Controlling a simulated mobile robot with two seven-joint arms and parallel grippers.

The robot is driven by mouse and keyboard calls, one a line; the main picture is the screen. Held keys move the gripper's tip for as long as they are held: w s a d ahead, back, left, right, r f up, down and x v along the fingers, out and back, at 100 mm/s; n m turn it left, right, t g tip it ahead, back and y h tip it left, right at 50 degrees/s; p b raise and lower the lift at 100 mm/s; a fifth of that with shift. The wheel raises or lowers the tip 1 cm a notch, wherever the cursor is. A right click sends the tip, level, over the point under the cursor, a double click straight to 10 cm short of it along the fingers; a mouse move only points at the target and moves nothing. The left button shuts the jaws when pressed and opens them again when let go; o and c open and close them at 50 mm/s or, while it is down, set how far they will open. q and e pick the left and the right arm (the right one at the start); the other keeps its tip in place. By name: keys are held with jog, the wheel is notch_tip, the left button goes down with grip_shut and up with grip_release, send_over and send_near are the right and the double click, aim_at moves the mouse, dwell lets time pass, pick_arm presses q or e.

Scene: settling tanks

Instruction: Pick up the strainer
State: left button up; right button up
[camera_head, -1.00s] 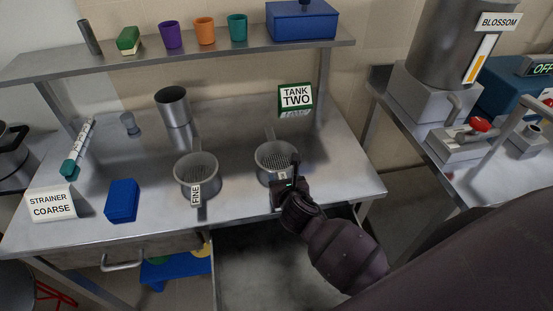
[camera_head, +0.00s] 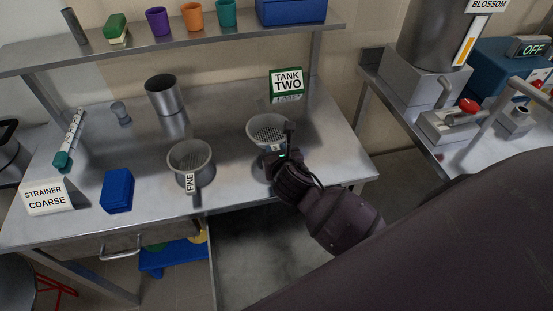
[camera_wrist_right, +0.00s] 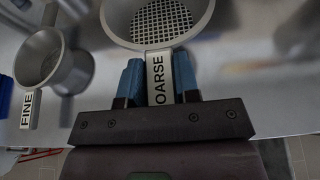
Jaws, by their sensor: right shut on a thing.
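The coarse strainer (camera_head: 268,132) is a grey metal cup with a mesh bottom, held a little above the table near its front edge. My right gripper (camera_head: 281,156) is shut on its labelled handle. In the right wrist view, the two blue fingers of the gripper (camera_wrist_right: 158,82) sit on either side of the handle plate, which reads "OARSE", and the mesh of the strainer (camera_wrist_right: 168,22) shows beyond. A second strainer marked FINE (camera_head: 190,160) stands to the left on the table; it also shows in the right wrist view (camera_wrist_right: 40,60). A sign (camera_head: 47,196) reads STRAINER COARSE. My left gripper is not in view.
The steel table (camera_head: 130,150) also holds a metal cup (camera_head: 163,96), a blue block (camera_head: 117,190), a green-ended tube (camera_head: 69,140) and a TANK TWO sign (camera_head: 287,84). A shelf (camera_head: 190,44) with cups runs behind. A machine (camera_head: 425,85) stands on the right.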

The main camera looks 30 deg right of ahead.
notch_tip(320, 180, up, 13)
jog(key=p, duration=0.2)
pick_arm(q)
jog(key=shift+b, duration=1.05)
pick_arm(e)
jog(key=s+a+n+y, duration=0.1)
jog(key=a, duration=0.1)
jog(key=s+a+f+n+y, duration=0.1)
jog(key=s+a+y, duration=0.1)
jog(key=shift+s+a+n+y, duration=0.25)
jog(key=shift+s+n+y, duration=0.05)
jog(key=shift+n, duration=0.1)
